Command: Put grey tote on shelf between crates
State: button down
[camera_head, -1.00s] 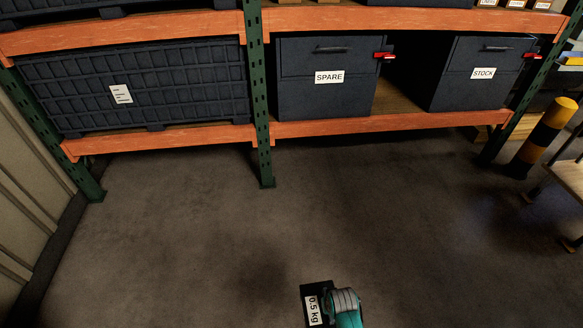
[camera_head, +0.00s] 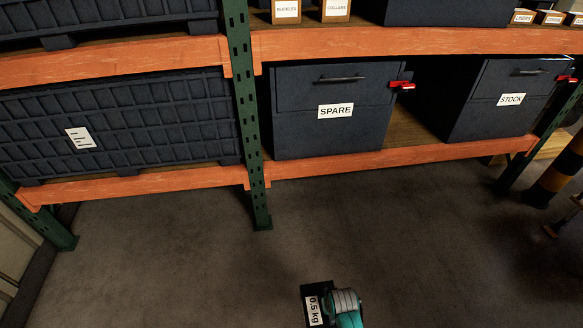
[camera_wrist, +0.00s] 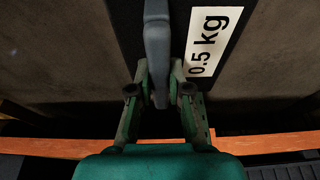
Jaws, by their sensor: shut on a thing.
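A dark grey tote (camera_head: 318,290) with a white "0.5 kg" label hangs from my gripper at the bottom of the head view. In the wrist view, my gripper (camera_wrist: 160,88) is shut on the tote's grey handle (camera_wrist: 157,40), and the dark tote top (camera_wrist: 128,32) lies beyond it. The lower shelf (camera_head: 415,128) has a bare gap between the SPARE crate (camera_head: 335,135) on the left and the STOCK crate (camera_head: 500,122) on the right. The tote is apart from the shelf, over the floor in front of it.
A green rack upright (camera_head: 246,120) stands left of the SPARE crate. The orange front beam (camera_head: 380,160) edges the shelf. A large ribbed dark crate (camera_head: 130,120) fills the left bay. A red tab (camera_head: 402,86) sticks out from the SPARE crate into the gap.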

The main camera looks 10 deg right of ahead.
aim_at(409, 136)
jog(key=i+l+u, duration=0.1)
jog(key=i, duration=0.35)
jog(key=i+l+u, duration=0.1)
jog(key=i+l, duration=0.2)
jog(key=i+l+u, duration=0.2)
jog(key=i+l, duration=0.2)
jog(key=i+l+u, duration=0.1)
jog(key=l, duration=0.2)
jog(key=i+l, duration=0.1)
jog(key=l, duration=0.65)
jog(key=i+l, duration=0.1)
jog(key=l, duration=0.4)
